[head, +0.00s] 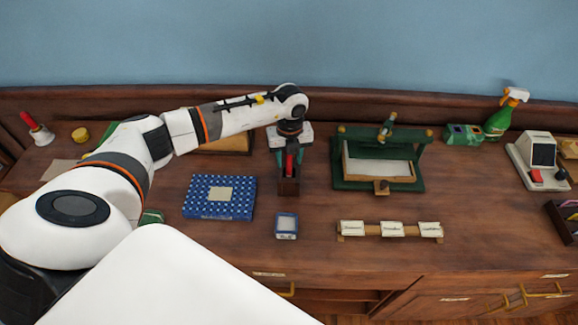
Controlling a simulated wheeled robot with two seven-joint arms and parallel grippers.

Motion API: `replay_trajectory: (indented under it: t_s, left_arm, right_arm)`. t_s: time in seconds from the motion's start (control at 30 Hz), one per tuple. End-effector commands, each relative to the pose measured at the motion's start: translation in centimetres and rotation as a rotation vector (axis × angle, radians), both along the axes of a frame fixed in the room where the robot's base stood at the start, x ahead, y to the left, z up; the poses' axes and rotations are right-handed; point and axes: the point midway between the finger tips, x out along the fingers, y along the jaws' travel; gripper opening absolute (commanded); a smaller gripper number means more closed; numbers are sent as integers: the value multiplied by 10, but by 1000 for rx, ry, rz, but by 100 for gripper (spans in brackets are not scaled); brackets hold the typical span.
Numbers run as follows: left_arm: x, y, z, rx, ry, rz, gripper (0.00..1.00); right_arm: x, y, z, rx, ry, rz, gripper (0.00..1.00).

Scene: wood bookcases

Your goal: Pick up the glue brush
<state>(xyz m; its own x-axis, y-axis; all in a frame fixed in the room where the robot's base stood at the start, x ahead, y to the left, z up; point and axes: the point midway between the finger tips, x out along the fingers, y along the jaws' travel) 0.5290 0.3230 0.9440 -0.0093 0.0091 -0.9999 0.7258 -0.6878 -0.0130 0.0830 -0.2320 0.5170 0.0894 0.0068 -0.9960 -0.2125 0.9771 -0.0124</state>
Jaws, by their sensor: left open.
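A red upright handle (289,164), which looks like the glue brush, stands in a small dark wooden holder (289,186) on the counter. Its lower end is hidden inside the holder. My left gripper (290,154) points down directly over the holder, its jaws open around or just above the red handle. I cannot tell whether the fingers touch it. My right gripper is not in view.
A blue patterned box (219,197) lies left of the holder, and a small blue-and-white box (286,226) in front. A green press-like stand (378,185) is at right. Labelled cards on a wooden rack (390,230) stand near the front edge.

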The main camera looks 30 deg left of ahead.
Motion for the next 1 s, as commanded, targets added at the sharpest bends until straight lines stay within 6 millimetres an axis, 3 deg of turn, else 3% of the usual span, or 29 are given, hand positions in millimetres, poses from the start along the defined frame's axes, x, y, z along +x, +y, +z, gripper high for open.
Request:
replay_trajectory:
  t_s: [0.03,0.3,0.67,1.0]
  left_arm:
    - [0,0,0,0,0,0,43]
    - [0,0,0,0,0,0,0]
    - [1,1,8,0,-1,1,0]
    - [1,0,72,0,-4,0,0]
  right_arm:
    - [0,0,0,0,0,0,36]
    - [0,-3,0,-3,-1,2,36]
    - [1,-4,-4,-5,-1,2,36]
    - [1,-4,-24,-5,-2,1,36]
